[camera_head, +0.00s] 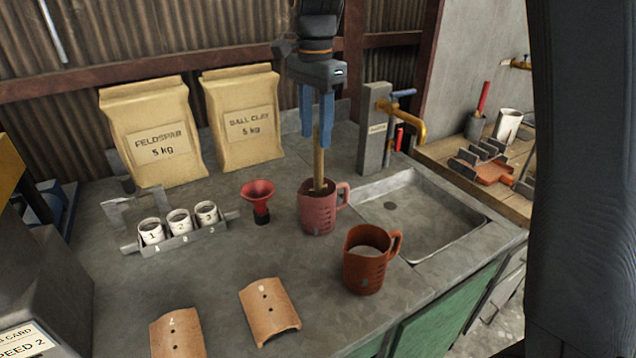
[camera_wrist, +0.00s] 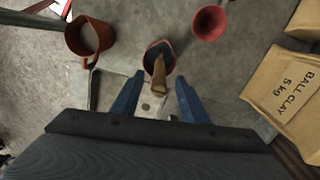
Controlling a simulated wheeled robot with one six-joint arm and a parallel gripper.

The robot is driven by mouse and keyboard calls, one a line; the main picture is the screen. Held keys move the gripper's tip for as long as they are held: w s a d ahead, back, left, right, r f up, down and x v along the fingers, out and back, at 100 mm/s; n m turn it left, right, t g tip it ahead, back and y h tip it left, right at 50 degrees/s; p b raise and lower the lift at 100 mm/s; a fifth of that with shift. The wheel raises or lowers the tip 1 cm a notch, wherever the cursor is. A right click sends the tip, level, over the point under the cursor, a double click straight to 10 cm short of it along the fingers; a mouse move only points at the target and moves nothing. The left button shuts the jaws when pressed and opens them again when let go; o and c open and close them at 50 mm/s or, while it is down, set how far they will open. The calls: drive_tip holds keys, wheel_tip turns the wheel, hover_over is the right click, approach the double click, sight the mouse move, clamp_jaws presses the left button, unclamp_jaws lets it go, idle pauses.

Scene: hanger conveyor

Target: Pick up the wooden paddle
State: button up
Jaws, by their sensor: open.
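The wooden paddle (camera_head: 318,160) stands upright in a pinkish-red jug (camera_head: 316,218) on the grey counter, left of the sink. Its lower end is hidden inside the jug. My gripper (camera_head: 317,130) points down over the jug, with its blue fingers around the level of the paddle's upper end. In the wrist view the paddle (camera_wrist: 159,72) shows between the two spread fingers of my gripper (camera_wrist: 157,95), apart from both. The gripper is open and holds nothing.
An orange-brown jug (camera_head: 366,262) stands in front, a red funnel (camera_head: 258,200) to the left. A brass tap (camera_head: 410,122) and a sink (camera_head: 410,215) are at right. Bags (camera_head: 152,130) stand behind. A rack of white cups (camera_head: 180,240) and curved tiles (camera_head: 268,310) are left and front.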

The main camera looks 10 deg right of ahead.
drive_tip(key=p, duration=0.2)
hover_over(318, 180)
drive_tip(key=w, duration=0.1)
drive_tip(key=shift+f, duration=3)
clamp_jaws()
